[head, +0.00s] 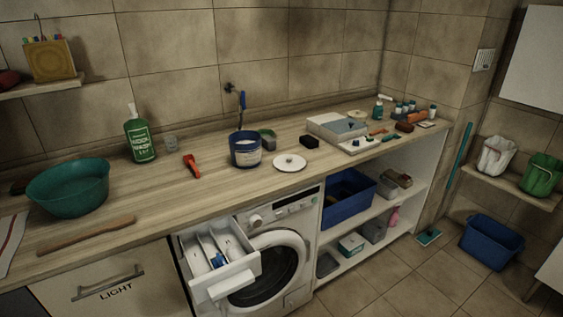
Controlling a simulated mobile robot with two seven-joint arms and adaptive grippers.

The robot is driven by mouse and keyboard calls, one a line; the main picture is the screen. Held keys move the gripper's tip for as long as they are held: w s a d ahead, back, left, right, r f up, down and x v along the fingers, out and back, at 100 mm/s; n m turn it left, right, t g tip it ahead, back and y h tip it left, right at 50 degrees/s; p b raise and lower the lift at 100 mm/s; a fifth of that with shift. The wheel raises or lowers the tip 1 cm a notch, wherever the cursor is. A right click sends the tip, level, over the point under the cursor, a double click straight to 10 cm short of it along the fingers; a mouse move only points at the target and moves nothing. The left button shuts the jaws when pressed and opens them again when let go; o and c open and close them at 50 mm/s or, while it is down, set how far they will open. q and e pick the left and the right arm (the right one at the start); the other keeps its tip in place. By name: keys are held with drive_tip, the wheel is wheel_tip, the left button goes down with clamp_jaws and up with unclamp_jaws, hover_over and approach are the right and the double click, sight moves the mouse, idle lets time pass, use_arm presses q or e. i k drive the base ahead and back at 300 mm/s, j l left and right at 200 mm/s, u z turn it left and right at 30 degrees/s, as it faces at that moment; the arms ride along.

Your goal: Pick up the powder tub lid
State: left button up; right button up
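The powder tub (245,150) is a blue tub with a pale label, standing open on the wooden counter above the washing machine. A blue-handled tool sticks up at it; I cannot tell if the tool is inside or behind. Neither of my grippers is in view.
A red-orange tool (192,166) lies left of the tub. A black block (309,141) and a grey-white device (337,127) sit right of the lid. The washing machine (285,208) has its detergent drawer (219,257) pulled out below the counter. A teal basin (69,187) stands far left.

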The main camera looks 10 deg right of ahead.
sight(289, 163)
drive_tip(key=l+u, duration=0.15)
drive_tip(key=u, duration=0.25)
drive_tip(key=i+l+u, duration=0.1)
drive_tip(key=u, duration=0.25)
drive_tip(key=l+u, duration=0.25)
drive_tip(key=u, duration=0.15)
drive_tip(key=l+u, duration=0.25)
drive_tip(key=l, duration=0.2)
drive_tip(key=k+l+u, duration=0.1)
drive_tip(key=l+u, duration=0.15)
drive_tip(key=l, duration=0.5)
drive_tip(key=k+l+u, duration=0.15)
drive_tip(key=l, duration=0.5)
drive_tip(key=k+u, duration=0.05)
